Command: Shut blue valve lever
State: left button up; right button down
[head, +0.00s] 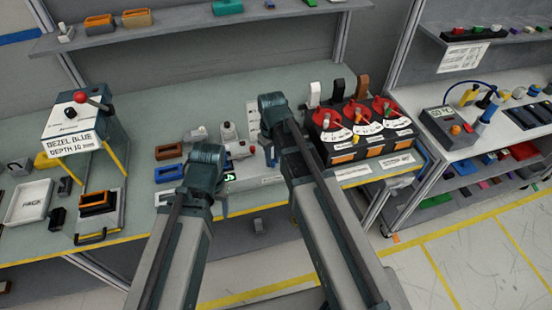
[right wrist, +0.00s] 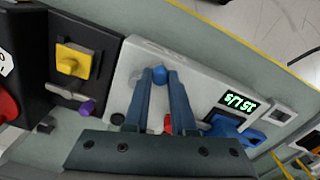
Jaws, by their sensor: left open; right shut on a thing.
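My right gripper (right wrist: 160,82) is shut on a small rounded blue piece (right wrist: 160,74), which shows between its fingertips in the right wrist view. It looks like the blue lever's tip, on or just above a pale grey panel (right wrist: 200,85). The rest of the lever is hidden by the fingers.
A lit green display (right wrist: 238,103) sits on the panel, with a blue part (right wrist: 236,131) beside it. A yellow knob (right wrist: 72,61) and a purple knob (right wrist: 86,108) are close by. The red-dial unit (head: 360,130) stands right of my right arm.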

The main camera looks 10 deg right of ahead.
jog(key=m, duration=0.2)
jog(key=w+a+m, duration=0.1)
jog(key=m, duration=0.2)
jog(key=shift+w+a+m, duration=0.2)
jog(key=shift+w+m, duration=0.1)
jog(key=shift+w+a+m, duration=0.1)
jog(key=shift+w+m, duration=0.2)
jog(key=shift+m, duration=0.55)
jog(key=shift+w+a+m, duration=0.1)
jog(key=shift+w+m, duration=0.15)
jog(key=shift+m, duration=0.55)
jog(key=shift+w+a+m, duration=0.1)
jog(key=shift+w+m, duration=0.2)
jog(key=shift+m, duration=0.55)
jog(key=shift+w, duration=0.1)
jog(key=c, duration=0.7)
grip_release()
jog(key=shift+c, duration=0.2)
jog(key=shift+r, duration=0.15)
notch_tip(320, 180, up, 14)
jog(key=p, duration=1.4)
jog(key=shift+f, duration=0.2)
